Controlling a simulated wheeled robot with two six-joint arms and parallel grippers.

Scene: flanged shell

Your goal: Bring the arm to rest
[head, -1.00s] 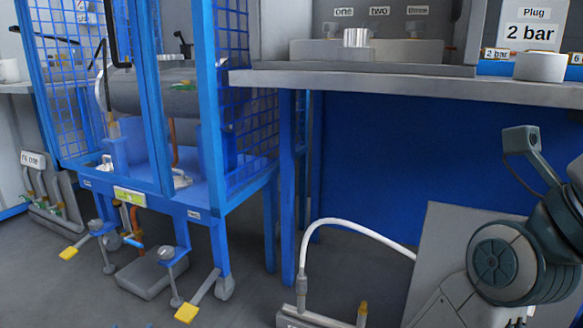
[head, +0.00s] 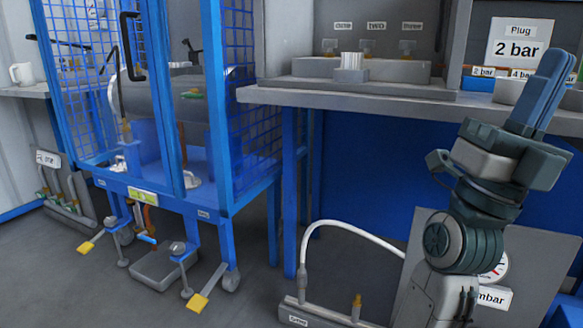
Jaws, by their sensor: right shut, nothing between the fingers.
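My right arm rises from the bottom right of the head view. Its gripper (head: 556,66) points up and to the right, with two blue-grey fingers side by side. The fingers are shut with nothing between them. The gripper is in front of the right part of the grey bench, in line with the 2 bar sign, and seems to hold clear of it. My left gripper is not in view.
The grey bench (head: 330,97) carries a silver ribbed part (head: 351,66) before a block marked one, two, three. A blue mesh-sided cage (head: 212,110) stands left, with yellow pedals (head: 197,302) below. A grey panel (head: 540,250) with a gauge stands behind my arm. A white hose (head: 350,230) arcs nearby.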

